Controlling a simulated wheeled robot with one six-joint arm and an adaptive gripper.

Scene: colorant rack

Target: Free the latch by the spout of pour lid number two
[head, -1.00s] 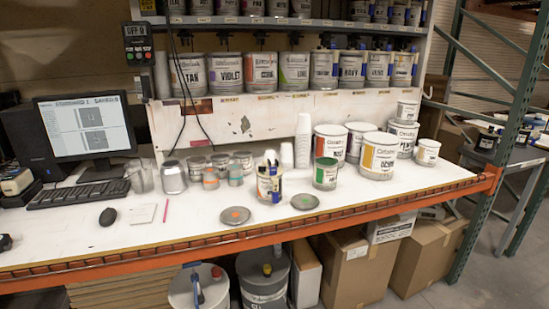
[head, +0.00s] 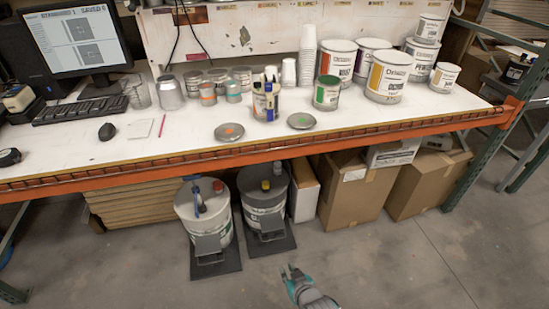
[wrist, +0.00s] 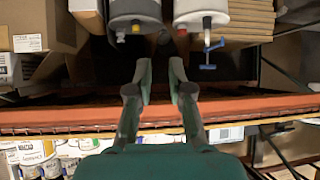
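Two pails stand side by side on dark bases under the bench. The left pail (head: 205,214) has a pale lid with a red cap (head: 218,186) and a blue handle-like part (head: 197,197). The right pail (head: 262,206) has a dark grey lid with a yellow cap (head: 265,185). No number is readable on either lid, and a latch is too small to tell. The wrist view shows the yellow-capped pail (wrist: 133,10) and the blue part (wrist: 208,54). My gripper (head: 290,268) is open and empty, in front of the bench, apart from both pails. Its fingers (wrist: 160,72) are apart.
The bench's orange front beam (head: 250,151) runs above the pails. Cardboard boxes (head: 352,191) stand to their right, and stacked flat boards (head: 135,205) to their left. Cans and a monitor stand on the white benchtop (head: 190,126). The concrete floor (head: 400,260) in front is clear.

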